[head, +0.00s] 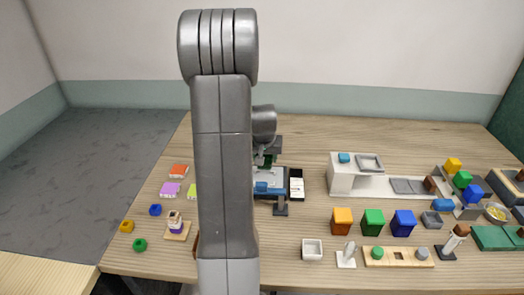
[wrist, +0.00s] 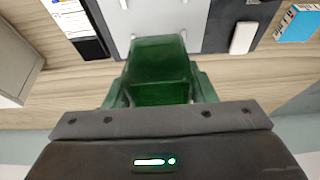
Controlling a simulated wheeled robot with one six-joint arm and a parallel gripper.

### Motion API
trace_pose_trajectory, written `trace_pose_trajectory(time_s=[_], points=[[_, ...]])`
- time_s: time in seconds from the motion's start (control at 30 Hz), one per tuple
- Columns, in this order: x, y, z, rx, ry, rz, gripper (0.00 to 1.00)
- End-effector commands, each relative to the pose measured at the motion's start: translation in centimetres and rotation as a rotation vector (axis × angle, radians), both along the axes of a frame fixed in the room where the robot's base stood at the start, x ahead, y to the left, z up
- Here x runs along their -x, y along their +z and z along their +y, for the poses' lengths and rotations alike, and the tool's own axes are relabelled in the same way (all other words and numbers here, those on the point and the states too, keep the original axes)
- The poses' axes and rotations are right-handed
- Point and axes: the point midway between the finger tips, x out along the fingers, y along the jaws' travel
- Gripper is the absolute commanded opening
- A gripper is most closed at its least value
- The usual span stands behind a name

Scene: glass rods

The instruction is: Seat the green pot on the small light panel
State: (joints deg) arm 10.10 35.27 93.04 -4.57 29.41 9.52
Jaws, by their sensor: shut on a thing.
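The green pot (wrist: 158,72) is a dark green, squarish block-like piece. My gripper (wrist: 160,92) is shut on it, with a finger at each side. In the head view a bit of the pot (head: 268,160) shows beside my arm, under my gripper (head: 270,150). The light grey panel (wrist: 160,18) has small white pegs and lies just beyond the pot in the wrist view. The pot overlaps the panel's near edge there; I cannot tell whether they touch. The panel (head: 268,176) also shows in the head view, partly hidden by my arm.
A black tray with white cards (head: 297,186) stands right of the panel. A blue piece (head: 268,188) lies in front of it. A white raised stand (head: 345,178) is further right. Coloured cubes (head: 373,222) stand at the front right. The table between stand and tray is clear.

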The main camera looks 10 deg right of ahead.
Motion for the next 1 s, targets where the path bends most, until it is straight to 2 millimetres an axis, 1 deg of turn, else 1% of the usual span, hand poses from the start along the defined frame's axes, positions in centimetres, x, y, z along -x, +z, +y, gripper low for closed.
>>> trace_pose_trajectory(time_s=[0.27,0.7,0.8,1.0], points=[[0.0,-1.3,0.0,0.000,0.000,-0.001,0.25],[0.0,-5.0,0.0,0.001,0.001,-0.001,0.25],[0.0,-5.4,0.0,0.001,0.001,-0.002,0.25],[0.0,-5.5,0.0,0.001,0.001,-0.002,0.25]])
